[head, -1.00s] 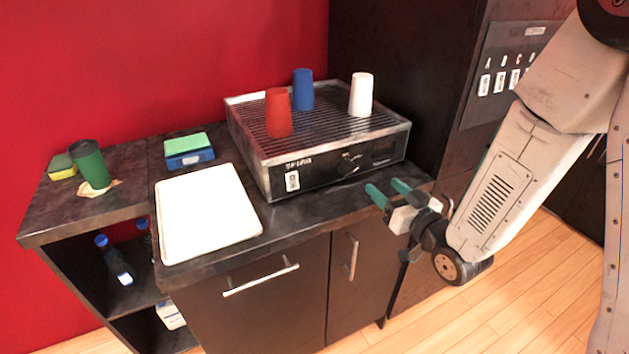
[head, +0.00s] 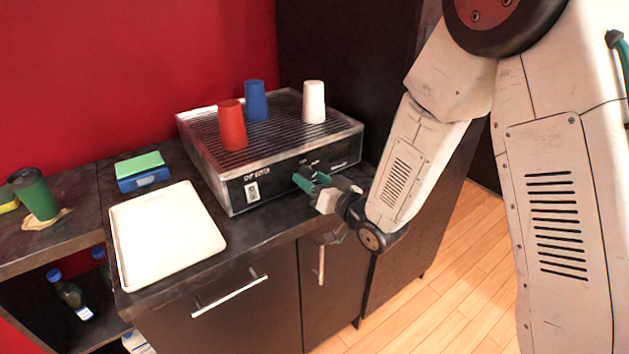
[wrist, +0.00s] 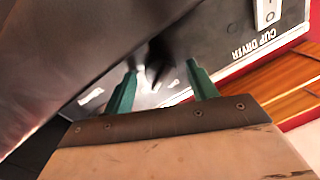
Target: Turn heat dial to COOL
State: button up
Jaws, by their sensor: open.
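The cup dryer (head: 272,180) is a metal-framed box with a dark front panel. Its heat dial (head: 308,169) is a small dark knob on that panel, partly hidden by my gripper (head: 311,180). In the wrist view, the dark dial (wrist: 158,60) shows blurred between and beyond the green fingertips of my gripper (wrist: 162,70). My gripper is open, with one finger on each side of the dial in that view. I cannot tell whether the fingers touch it. The dial's labels and pointer are too small or blurred to read.
Red (head: 232,125), blue (head: 255,100) and white (head: 314,102) cups stand upside down on the dryer's rack. A white power switch (head: 252,191) is on the panel. A white tray (head: 165,235) lies on the counter to the left. A cabinet handle (head: 322,262) is below my gripper.

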jog(key=c, duration=1)
jog(key=shift+n, duration=0.3)
jog(key=n, duration=0.5)
jog(key=shift+h, duration=0.3)
jog(key=n, duration=0.5)
jog(key=shift+r+n+h, duration=0.1)
jog(key=shift+n+h, duration=0.2)
jog(key=shift+n, duration=0.1)
jog(key=o, duration=1)
